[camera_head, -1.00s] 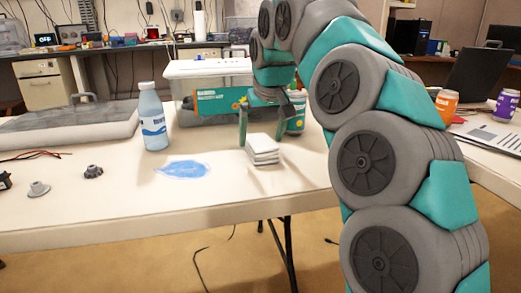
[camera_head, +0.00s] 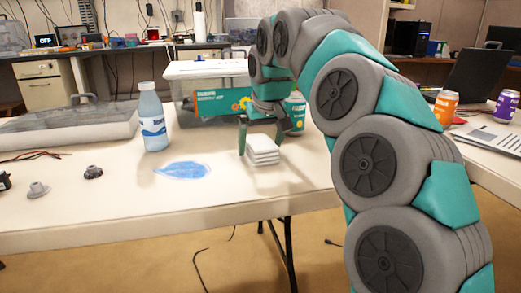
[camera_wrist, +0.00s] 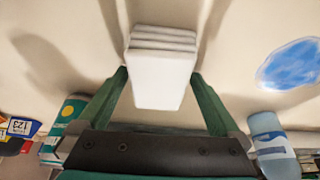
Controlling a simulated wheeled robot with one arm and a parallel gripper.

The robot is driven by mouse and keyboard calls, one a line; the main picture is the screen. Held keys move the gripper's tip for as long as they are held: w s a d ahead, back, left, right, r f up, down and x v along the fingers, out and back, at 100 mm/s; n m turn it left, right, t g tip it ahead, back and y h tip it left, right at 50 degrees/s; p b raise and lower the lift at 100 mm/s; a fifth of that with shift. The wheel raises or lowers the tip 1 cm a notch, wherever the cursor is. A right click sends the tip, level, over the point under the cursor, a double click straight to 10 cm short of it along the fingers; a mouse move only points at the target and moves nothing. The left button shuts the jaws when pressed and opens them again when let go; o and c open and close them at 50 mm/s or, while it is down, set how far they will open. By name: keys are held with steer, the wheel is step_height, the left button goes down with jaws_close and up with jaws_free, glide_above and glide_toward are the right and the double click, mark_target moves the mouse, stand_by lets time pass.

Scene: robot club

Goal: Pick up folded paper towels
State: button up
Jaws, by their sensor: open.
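The folded paper towels (camera_head: 263,150) are a small white stack near the front edge of the white table (camera_head: 110,210). The stack also shows in the wrist view (camera_wrist: 160,78), between the fingers. My gripper (camera_head: 262,148) is open around the stack, with one green finger on either side. In the wrist view my gripper (camera_wrist: 165,78) shows gaps narrowing beside the stack's near end; I cannot tell whether either finger touches it. The far side of the stack is partly hidden in the head view.
A clear bin (camera_head: 190,70) stands behind, with a green can (camera_head: 297,108) by the gripper. Orange (camera_head: 445,107) and purple (camera_head: 506,106) cans stand right.

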mark_target(259, 140)
steer(key=shift+c, duration=0.4)
steer(key=c, duration=1.2)
steer(key=shift+o, duration=0.2)
steer(key=shift+r, duration=0.15)
steer(key=shift+r, duration=1.8)
steer(key=shift+s+r, duration=0.1)
steer(key=s+d, duration=0.2)
steer(key=s, duration=0.3)
steer(key=s+d+r, duration=0.1)
steer(key=s+d, duration=0.1)
steer(key=s, duration=0.3)
steer(key=s+d, duration=0.1)
steer(key=s, duration=0.3)
steer(key=shift+s+d+r, duration=0.2)
steer(key=shift+s+d, duration=0.2)
steer(key=o, duration=0.8)
steer(key=shift+c, duration=0.2)
steer(key=c, duration=0.6)
